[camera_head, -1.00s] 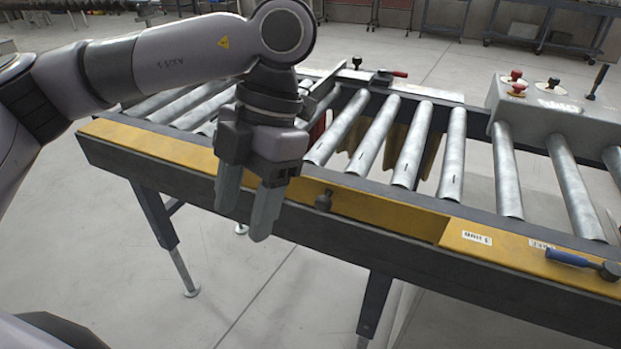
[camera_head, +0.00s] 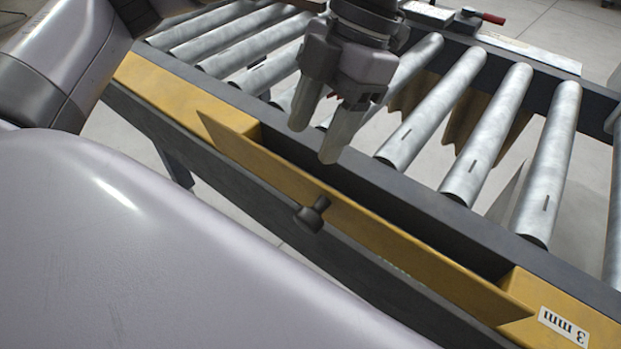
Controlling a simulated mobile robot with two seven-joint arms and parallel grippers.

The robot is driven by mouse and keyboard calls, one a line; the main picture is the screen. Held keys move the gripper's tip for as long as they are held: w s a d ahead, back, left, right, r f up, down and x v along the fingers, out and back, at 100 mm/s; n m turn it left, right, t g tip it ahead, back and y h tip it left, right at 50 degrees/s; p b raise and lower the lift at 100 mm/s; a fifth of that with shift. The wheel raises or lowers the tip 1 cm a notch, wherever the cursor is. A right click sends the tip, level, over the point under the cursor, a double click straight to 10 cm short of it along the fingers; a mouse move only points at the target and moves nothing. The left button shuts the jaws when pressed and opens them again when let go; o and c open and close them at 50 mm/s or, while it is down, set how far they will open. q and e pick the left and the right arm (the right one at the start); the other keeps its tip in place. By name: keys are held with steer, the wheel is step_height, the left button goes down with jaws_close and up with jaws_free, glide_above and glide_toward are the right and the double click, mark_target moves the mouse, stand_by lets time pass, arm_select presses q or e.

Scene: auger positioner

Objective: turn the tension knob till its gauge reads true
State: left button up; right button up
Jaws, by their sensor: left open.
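A yellow panel (camera_head: 375,240) stands out from the front rail of the roller conveyor, with a dark gap behind it. A small black knob (camera_head: 312,214) sticks out of its front face. I cannot tell whether this is the tension knob, and I make out no gauge. My left gripper (camera_head: 318,140) is open and empty, pointing down above the gap and rollers, behind the black knob and apart from it. My right gripper is not in view.
Steel rollers (camera_head: 488,135) run behind the rail. A "3 mm" label (camera_head: 563,326) is on the yellow rail at the lower right. A red-handled clamp (camera_head: 482,16) sits at the back. My own grey body parts cover the lower left.

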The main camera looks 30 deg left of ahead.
arm_select(q)
steer(key=shift+w+d+b+x, duration=0.15)
steer(key=shift+b+x, duration=0.4)
steer(key=shift+x, duration=1.7)
steer(key=shift+w+d+b+x, duration=0.15)
steer(key=shift+b+x, duration=0.4)
steer(key=shift+x, duration=1.7)
steer(key=shift+a+f, duration=0.1)
steer(key=shift+f, duration=0.05)
steer(key=shift+w, duration=0.1)
steer(key=c, duration=1.1)
